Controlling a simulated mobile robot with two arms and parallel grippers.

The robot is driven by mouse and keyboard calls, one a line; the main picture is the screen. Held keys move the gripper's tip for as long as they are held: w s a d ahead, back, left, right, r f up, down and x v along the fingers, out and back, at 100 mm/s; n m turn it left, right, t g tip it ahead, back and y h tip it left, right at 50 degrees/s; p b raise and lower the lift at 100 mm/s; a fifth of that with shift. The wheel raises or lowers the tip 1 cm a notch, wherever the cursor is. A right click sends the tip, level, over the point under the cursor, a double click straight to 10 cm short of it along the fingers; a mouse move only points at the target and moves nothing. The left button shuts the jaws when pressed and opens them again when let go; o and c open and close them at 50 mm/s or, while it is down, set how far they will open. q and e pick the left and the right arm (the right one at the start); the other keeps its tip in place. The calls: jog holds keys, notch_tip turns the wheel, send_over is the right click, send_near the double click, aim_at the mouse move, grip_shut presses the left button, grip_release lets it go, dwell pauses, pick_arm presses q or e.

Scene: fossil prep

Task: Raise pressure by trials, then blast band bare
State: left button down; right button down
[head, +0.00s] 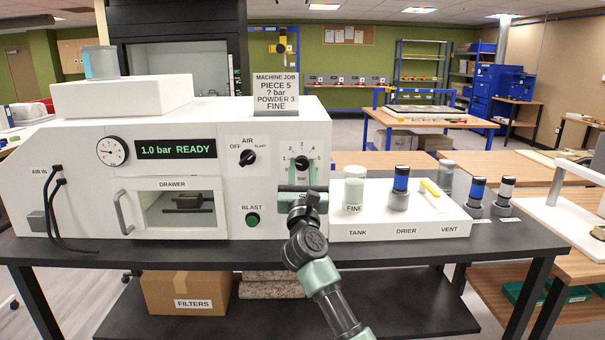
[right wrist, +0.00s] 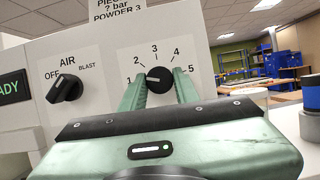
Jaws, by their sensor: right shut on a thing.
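The white blasting machine (head: 110,200) has a display (head: 176,149) reading "1.0 bar READY" and a round gauge (head: 112,151). My right gripper (right wrist: 160,88) is shut on the black pressure knob (right wrist: 159,80), one finger at each side, on a dial marked 1 to 5. The closed drawer (head: 138,212) has a window showing a dark piece (head: 188,201). A job card (head: 275,95) reads "PIECE 5, ? bar, POWDER 3, FINE". My left gripper is out of view.
A white tray (head: 350,233) at right, labelled TANK, DRIER and VENT, holds a FINE jar (head: 354,190), a blue-banded canister (head: 400,187) and a yellow-handled item (head: 430,188). Two more canisters (head: 476,197) (head: 504,197) stand beside it. A FILTERS box (head: 185,292) sits below.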

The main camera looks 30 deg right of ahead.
jog(key=m+b, duration=0.1)
jog(key=m+g+h+b, duration=0.1)
jog(key=m, duration=0.1)
jog(key=m+g+h+b, duration=0.1)
jog(key=shift+w+a+f+m, duration=0.1)
jog(key=shift+a+f+m, duration=0.1)
jog(key=shift+f+m, duration=0.1)
jog(key=shift+r+m+g+h+b, duration=0.1)
jog(key=shift+m+g+h+b, duration=0.25)
jog(key=shift+m+b, duration=0.55)
jog(key=shift+r+m+g+h+b, duration=0.1)
jog(key=shift+m+g+h+b, duration=0.3)
jog(key=shift+m, duration=0.8)
jog(key=shift+y, duration=0.25)
jog(key=c, duration=1)
grip_release()
jog(key=shift+r, duration=0.1)
jog(key=shift+c, duration=0.2)
jog(key=b+v, duration=0.1)
jog(key=v, duration=0.6)
jog(key=shift+s+a+b, duration=0.25)
jog(key=shift+a+b, duration=0.05)
jog(key=shift+b, duration=0.1)
